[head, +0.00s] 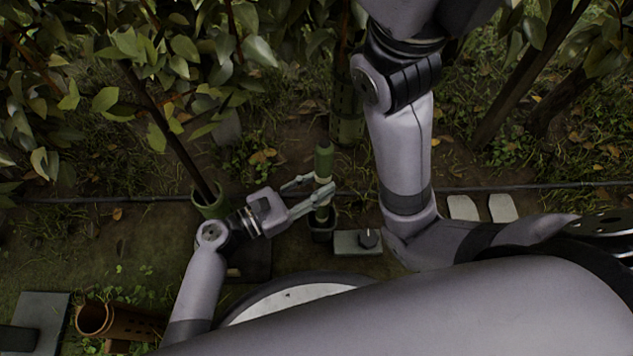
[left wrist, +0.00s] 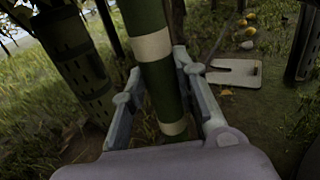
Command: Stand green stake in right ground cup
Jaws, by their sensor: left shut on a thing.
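The green stake (head: 324,163) stands roughly upright in the head view, with pale bands on it. My left gripper (head: 311,192) is shut on the stake, its fingers on either side of it. In the left wrist view the stake (left wrist: 158,75) passes between the fingers of the left gripper (left wrist: 162,92) and leans a little. A small dark ground cup (head: 322,232) lies directly below the stake in the head view. The stake's foot is partly hidden by the fingers, and I cannot tell whether it is inside the cup. My right gripper is not in view.
A grey block with a dark knob (head: 358,242) is right of the cup. A green tree guard (head: 346,112) stands behind the stake, and another green tube (head: 210,206) to its left. A thin hose (head: 120,199) crosses the ground.

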